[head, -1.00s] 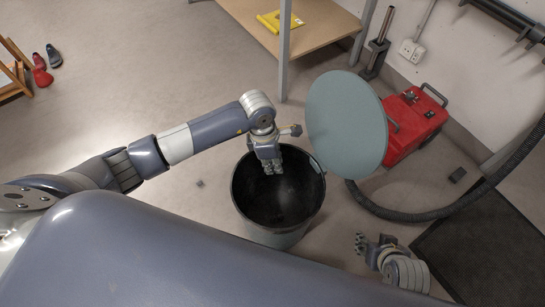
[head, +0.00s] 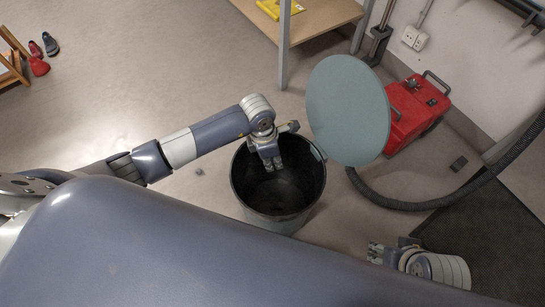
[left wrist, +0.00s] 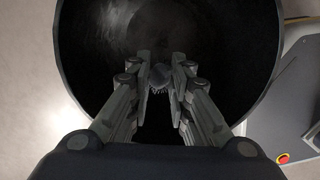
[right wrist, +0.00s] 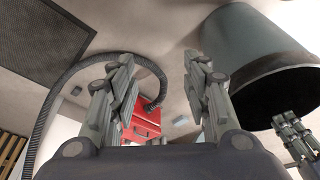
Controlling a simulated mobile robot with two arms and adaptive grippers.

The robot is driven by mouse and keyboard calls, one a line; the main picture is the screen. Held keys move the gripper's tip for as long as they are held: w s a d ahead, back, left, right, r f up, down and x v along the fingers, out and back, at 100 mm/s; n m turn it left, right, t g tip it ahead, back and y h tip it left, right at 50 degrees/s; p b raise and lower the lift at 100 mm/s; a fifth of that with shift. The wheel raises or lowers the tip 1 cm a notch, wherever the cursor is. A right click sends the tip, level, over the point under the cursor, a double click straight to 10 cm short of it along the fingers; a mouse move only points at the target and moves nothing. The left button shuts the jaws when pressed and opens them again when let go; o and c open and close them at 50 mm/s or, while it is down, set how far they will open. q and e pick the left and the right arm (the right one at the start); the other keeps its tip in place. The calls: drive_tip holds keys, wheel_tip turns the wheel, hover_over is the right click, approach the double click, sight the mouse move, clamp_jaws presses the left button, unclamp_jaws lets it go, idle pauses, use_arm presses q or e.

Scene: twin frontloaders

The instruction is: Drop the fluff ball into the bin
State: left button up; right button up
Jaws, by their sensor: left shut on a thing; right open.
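The black-lined bin (head: 285,219) stands open on the floor in the middle of the head view. Its round grey-green lid (head: 347,110) is up at its right. My left gripper (head: 273,166) points down over the bin's mouth. In the left wrist view its fingers (left wrist: 161,75) are closed on a small dark grey fluff ball (left wrist: 160,78), partly hidden between them, with the bin's dark inside (left wrist: 215,40) beyond. My right gripper (head: 375,252) is open and empty, right of the bin and apart from it. The bin's outside also shows in the right wrist view (right wrist: 235,40).
A red machine (head: 410,110) with a black hose (head: 400,205) stands behind the lid. A wooden table (head: 315,20) holds a yellow item (head: 280,8). Floor left of the bin is mostly clear.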

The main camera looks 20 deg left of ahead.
use_arm(q)
drive_tip(key=shift+f+b, duration=0.3)
drive_tip(key=shift+f, duration=0.25)
drive_tip(key=shift+f+b, duration=0.55)
drive_tip(key=shift+f, duration=0.1)
use_arm(e)
drive_tip(key=shift+w+f, duration=0.2)
drive_tip(key=shift+f, duration=0.15)
use_arm(q)
drive_tip(key=o, duration=0.7)
drive_tip(key=shift+r, duration=0.1)
use_arm(e)
drive_tip(key=shift+a, duration=0.1)
use_arm(q)
drive_tip(key=r, duration=0.4)
drive_tip(key=a+r, duration=0.1)
drive_tip(key=r, duration=0.2)
drive_tip(key=s+r, duration=0.1)
drive_tip(key=r, duration=0.3)
drive_tip(key=shift+a+r, duration=0.25)
drive_tip(key=shift+r, duration=0.1)
